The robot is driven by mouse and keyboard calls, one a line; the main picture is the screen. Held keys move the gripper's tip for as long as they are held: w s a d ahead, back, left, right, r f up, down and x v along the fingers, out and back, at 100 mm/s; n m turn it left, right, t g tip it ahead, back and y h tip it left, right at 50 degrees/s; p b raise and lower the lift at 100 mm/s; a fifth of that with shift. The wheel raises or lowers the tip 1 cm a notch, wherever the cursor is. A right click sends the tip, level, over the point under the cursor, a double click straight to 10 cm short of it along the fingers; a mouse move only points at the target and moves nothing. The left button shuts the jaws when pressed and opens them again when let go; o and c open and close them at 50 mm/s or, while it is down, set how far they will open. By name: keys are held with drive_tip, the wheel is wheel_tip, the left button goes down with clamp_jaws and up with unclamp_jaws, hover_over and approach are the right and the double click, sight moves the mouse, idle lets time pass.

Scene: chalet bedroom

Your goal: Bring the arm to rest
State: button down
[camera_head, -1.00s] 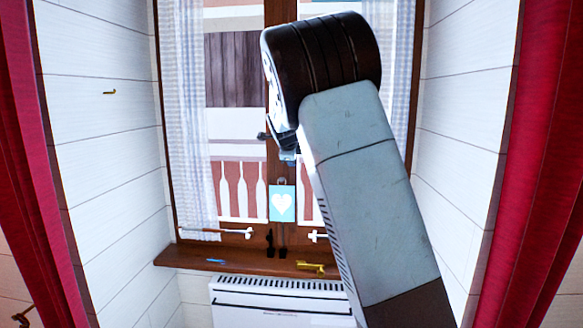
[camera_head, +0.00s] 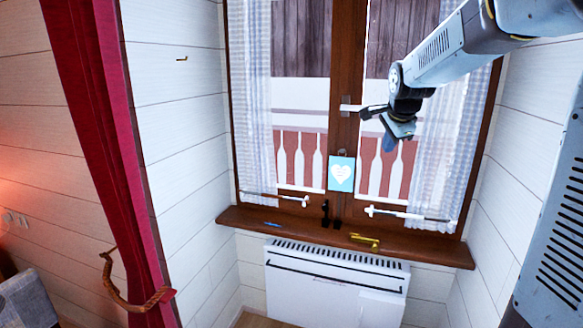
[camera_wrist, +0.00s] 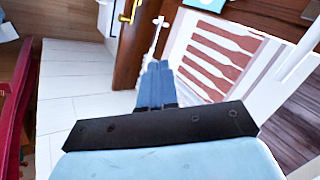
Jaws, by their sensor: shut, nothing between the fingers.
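My arm (camera_head: 465,40) reaches in from the right in the head view, in front of the window. My gripper (camera_head: 390,143) hangs at its end, in front of the right window pane. Its blue fingers also show in the wrist view (camera_wrist: 157,68); they are closed together with nothing between them. I cannot tell how far the fingertips are from the glass.
A wooden windowsill (camera_head: 300,228) holds a brass handle-like object (camera_head: 364,240) and a small blue item (camera_head: 270,224). A heart card (camera_head: 341,174) hangs on the window's middle post. A white heater (camera_head: 335,290) stands below. A red curtain (camera_head: 95,130) hangs at left.

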drive_tip(key=s+a+f+n, duration=0.1)
drive_tip(key=s+n, duration=0.6)
drive_tip(key=s, duration=0.9)
drive_tip(key=s+a+f+n+g, duration=0.1)
drive_tip(key=s+n, duration=0.7)
drive_tip(key=s, duration=0.9)
drive_tip(key=shift+s+a+f+y, duration=0.3)
drive_tip(key=shift+a+f, duration=0.45)
drive_tip(key=shift+f, duration=0.55)
